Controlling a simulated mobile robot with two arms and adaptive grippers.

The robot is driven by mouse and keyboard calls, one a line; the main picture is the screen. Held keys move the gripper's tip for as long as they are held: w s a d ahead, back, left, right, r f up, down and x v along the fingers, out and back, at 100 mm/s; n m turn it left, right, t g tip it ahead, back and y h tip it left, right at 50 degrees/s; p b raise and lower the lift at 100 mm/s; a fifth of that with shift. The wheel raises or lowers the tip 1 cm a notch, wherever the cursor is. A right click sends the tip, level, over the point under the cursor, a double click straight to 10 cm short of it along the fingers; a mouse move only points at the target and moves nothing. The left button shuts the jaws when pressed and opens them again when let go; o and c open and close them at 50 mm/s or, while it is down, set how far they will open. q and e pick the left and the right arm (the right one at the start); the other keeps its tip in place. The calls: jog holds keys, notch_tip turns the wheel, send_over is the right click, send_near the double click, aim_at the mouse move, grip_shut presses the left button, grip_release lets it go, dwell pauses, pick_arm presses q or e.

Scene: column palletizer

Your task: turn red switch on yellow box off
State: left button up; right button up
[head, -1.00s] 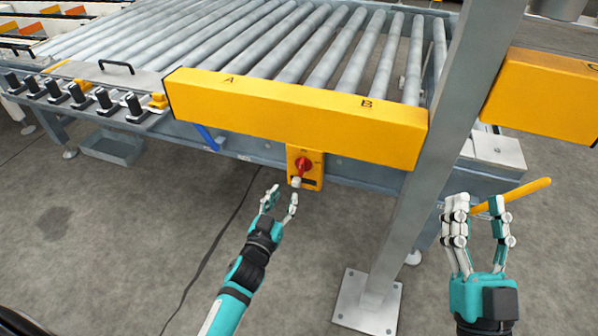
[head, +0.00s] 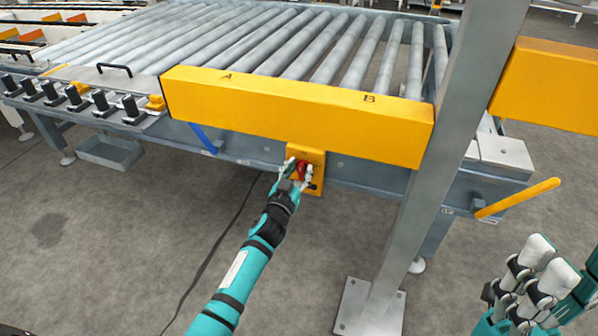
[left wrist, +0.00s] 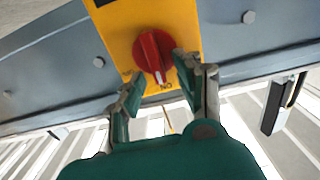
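The red switch (head: 302,168) sits on the small yellow box (head: 318,158) below the long yellow beam. In the left wrist view the red switch (left wrist: 152,55) shows clearly on the yellow box (left wrist: 118,22). Its grip runs roughly up and down, its lower end near an upside-down "ON" label. My left gripper (head: 297,176) is at the box, fingers spread on either side of the switch. In the left wrist view my left gripper (left wrist: 160,74) is open, with a gap visible around the switch. My right gripper (head: 562,272) looks open and empty at the lower right, partly cut off.
The long yellow beam (head: 290,115) marked A and B overhangs the box, in front of the roller conveyor (head: 215,45). A grey post (head: 430,190) stands to the right. A yellow bar (head: 518,198) juts out beyond it.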

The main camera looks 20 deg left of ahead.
pick_arm(q)
grip_shut()
jog(key=shift+m, duration=0.3)
jog(key=shift+d+m, duration=0.3)
jog(key=shift+m, duration=0.9)
jog(key=m, duration=0.3)
jog(key=shift+d+f+m, duration=0.2)
jog(key=shift+d+m, duration=0.1)
jog(key=shift+m, duration=0.1)
jog(key=m+b, duration=0.1)
jog(key=m, duration=0.2)
jog(key=f+m, duration=0.1)
jog(key=m, duration=0.3)
jog(key=d+m+b, duration=0.1)
jog(key=m, duration=0.3)
jog(key=shift+f+b, duration=0.3)
jog(key=shift+f, duration=0.1)
